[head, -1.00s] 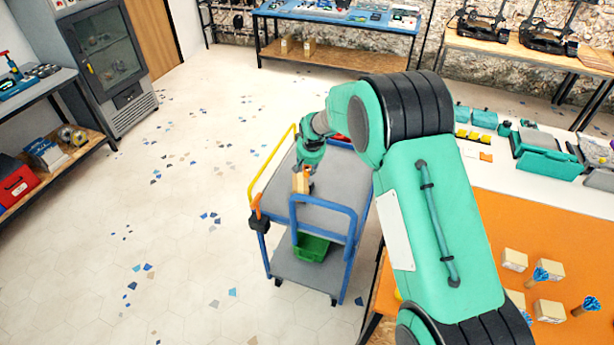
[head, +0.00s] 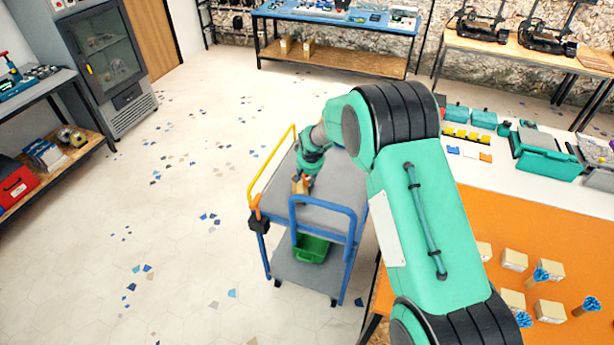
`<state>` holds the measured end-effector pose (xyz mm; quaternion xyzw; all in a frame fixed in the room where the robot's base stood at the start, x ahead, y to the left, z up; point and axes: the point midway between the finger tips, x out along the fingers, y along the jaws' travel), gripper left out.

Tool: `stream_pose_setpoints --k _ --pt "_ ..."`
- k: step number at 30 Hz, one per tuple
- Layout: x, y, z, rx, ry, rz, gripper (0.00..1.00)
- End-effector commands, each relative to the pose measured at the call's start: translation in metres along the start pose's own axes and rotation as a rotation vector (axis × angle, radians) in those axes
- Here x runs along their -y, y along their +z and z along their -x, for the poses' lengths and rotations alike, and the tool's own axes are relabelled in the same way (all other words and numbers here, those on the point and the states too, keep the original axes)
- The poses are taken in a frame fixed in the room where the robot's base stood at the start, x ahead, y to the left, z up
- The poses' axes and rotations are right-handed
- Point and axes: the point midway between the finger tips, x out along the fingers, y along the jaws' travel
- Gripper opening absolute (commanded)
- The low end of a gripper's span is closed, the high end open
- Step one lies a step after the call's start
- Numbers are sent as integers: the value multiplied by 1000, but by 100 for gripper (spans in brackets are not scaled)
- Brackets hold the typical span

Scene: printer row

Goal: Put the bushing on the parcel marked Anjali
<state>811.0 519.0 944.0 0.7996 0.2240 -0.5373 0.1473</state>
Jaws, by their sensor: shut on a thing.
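My gripper (head: 303,179) is low over the top shelf of the blue-framed cart (head: 334,181), pointing down. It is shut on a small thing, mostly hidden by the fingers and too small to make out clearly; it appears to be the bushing. A tan block, apparently a parcel (head: 299,187), shows right at the fingertips; I cannot tell whether the held thing touches it. Several tan parcels (head: 515,260) sit on the orange table at the right. No name on any parcel is readable from here.
The cart has a raised blue handle (head: 322,201) in front of the gripper and a yellow rail (head: 272,172) at the left. A green bin (head: 311,248) is on its lower shelf. Blue-topped posts (head: 586,306) stand among the table's parcels. Floor left of the cart is clear.

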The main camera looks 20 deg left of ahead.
Motion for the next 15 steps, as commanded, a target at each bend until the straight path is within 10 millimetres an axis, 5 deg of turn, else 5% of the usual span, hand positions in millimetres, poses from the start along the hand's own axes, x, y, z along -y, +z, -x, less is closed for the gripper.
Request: stream_pose_setpoints --k 9,10,12,15 --pt "0 1 -2 0 0 0 16" --pt "0 1 -2 0 0 0 35" --pt "0 0 -2 -1 0 0 49" --pt "0 0 -2 -1 0 0 50"
